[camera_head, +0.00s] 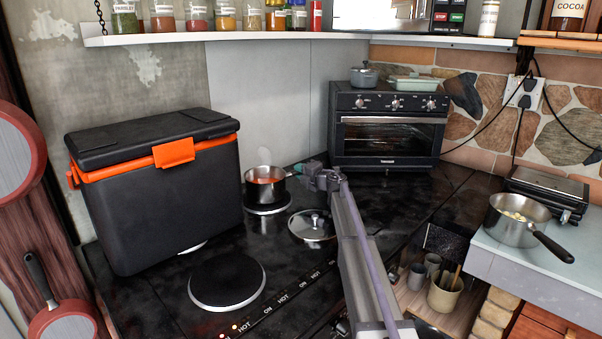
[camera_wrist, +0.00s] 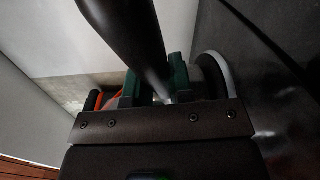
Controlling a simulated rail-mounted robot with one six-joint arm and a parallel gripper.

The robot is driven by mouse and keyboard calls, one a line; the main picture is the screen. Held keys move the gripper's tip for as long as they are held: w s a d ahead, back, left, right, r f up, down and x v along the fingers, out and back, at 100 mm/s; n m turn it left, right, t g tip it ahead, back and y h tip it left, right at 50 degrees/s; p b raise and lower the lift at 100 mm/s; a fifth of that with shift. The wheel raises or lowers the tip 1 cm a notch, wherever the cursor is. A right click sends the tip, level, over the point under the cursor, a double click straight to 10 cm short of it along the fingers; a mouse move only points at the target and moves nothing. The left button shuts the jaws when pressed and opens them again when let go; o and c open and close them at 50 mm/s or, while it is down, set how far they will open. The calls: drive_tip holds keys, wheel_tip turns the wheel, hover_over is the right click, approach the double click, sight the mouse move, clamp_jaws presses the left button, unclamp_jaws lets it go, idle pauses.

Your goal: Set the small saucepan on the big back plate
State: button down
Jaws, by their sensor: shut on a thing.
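The small steel saucepan (camera_head: 264,191) with reddish food inside is upright at the back of the black cooktop. It is over a round back plate (camera_head: 270,210), whose pale rim shows around its base; I cannot tell whether it touches or hovers just above. My gripper (camera_head: 310,172) is at the saucepan's right, shut on its handle. In the wrist view the dark handle (camera_wrist: 128,38) runs to the greenish fingers of my gripper (camera_wrist: 158,88). The saucepan's body is mostly hidden there, and a pale curved rim shows at the right.
A glass lid (camera_head: 312,226) lies right of the saucepan. A black-orange cooler (camera_head: 160,200) stands close at left, over part of another plate. The front plate (camera_head: 227,282) is bare. A toaster oven (camera_head: 388,125) stands behind; another pan (camera_head: 517,220) is on the right counter.

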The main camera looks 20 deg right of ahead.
drive_tip(key=shift+f+b, duration=0.5)
drive_tip(key=shift+b, duration=0.05)
drive_tip(key=c, duration=0.9)
unclamp_jaws()
drive_tip(key=shift+c, duration=0.2)
drive_tip(key=shift+s, duration=0.15)
